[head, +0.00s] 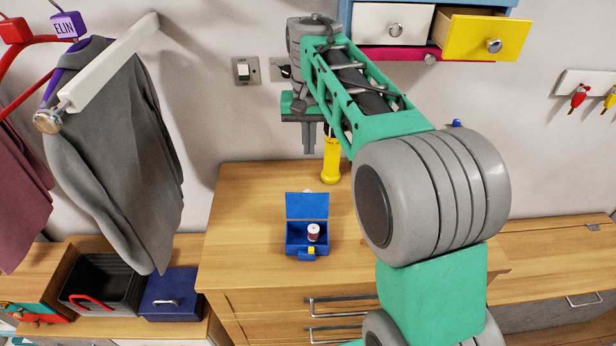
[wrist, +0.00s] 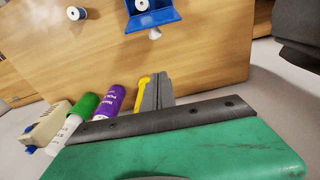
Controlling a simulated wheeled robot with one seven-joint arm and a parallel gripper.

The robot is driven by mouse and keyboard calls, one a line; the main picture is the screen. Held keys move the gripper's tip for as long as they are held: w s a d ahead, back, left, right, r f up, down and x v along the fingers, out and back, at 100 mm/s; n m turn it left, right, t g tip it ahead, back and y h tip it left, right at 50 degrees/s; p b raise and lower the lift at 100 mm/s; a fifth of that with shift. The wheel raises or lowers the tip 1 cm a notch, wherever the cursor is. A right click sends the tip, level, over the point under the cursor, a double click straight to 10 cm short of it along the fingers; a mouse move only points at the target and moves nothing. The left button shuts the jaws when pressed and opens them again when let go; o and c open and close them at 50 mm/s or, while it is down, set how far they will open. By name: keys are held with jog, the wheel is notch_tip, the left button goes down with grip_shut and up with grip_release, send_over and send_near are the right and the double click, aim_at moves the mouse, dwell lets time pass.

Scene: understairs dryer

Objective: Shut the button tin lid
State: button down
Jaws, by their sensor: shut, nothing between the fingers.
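The button tin is a small blue box (head: 296,243) on the wooden cabinet top. Its blue lid (head: 307,206) stands open, raised at the back edge. A white and dark red spool (head: 313,233) shows inside, and a small yellow piece (head: 311,250) is at the front. In the wrist view the raised lid (wrist: 153,20) shows at the top edge with a pale knob; the rest of the tin is cut off. My gripper (head: 309,148) is shut and empty, pointing down behind and above the lid, apart from it. Its fingers (wrist: 157,92) also show in the wrist view.
A yellow-handled item (head: 331,160) stands close beside my gripper at the back. In the wrist view, purple (wrist: 115,97) and green-capped (wrist: 85,104) containers stand near the fingers, and a loose spool (wrist: 76,13) lies farther off. Drawers (head: 485,35) hang above right. The front cabinet top is clear.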

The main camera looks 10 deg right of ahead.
aim_at(307, 203)
notch_tip(307, 203, down, 9)
jog(key=s+p, duration=0.1)
jog(key=s, duration=0.1)
jog(key=shift+s+a, duration=0.35)
jog(key=shift+a, duration=0.05)
jog(key=shift+r, duration=0.1)
dwell(0.3)
